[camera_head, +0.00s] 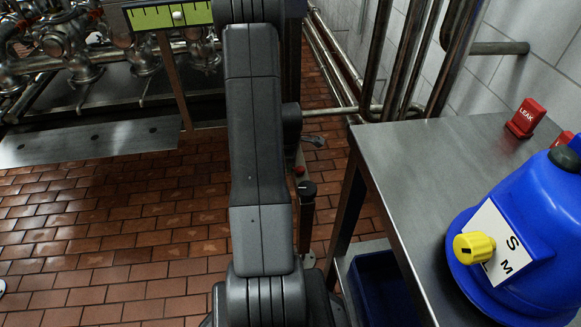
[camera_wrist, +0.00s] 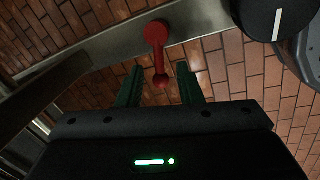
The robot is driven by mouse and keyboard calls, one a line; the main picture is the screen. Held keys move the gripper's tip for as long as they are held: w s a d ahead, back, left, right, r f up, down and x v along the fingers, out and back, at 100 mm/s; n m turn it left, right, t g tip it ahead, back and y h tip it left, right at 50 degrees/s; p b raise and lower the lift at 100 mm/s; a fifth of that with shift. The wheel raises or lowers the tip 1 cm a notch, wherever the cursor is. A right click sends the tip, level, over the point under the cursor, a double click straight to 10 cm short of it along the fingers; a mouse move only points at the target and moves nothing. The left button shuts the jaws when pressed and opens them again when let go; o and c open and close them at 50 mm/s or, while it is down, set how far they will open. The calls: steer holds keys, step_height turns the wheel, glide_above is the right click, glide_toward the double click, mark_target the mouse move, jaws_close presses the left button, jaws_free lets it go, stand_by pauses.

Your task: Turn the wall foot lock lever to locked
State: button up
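A red lever (camera_wrist: 156,36) is mounted on a grey metal bar in the wrist view, with its rounded end pointing toward my gripper. It is probably the foot lock lever; I see no lock marking. My gripper (camera_wrist: 160,74) is open, with its two green fingers apart. The lever's end lies between the fingers in the picture, with gaps on both sides; I cannot tell the depth. In the head view a small red part (camera_head: 299,171) shows low beside my arm, above the brick floor. My gripper is hidden there behind my arm.
A black knob (camera_wrist: 272,16) with a white line is close right of the lever; it also shows in the head view (camera_head: 306,188). A steel table (camera_head: 420,160) stands right, bearing a blue machine (camera_head: 535,215). Pipes (camera_head: 395,60) run along the wall. Open brick floor (camera_head: 130,240) lies left.

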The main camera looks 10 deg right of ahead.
steer(key=shift+w+f, duration=0.2)
steer(key=shift+f, duration=0.8)
jaws_close()
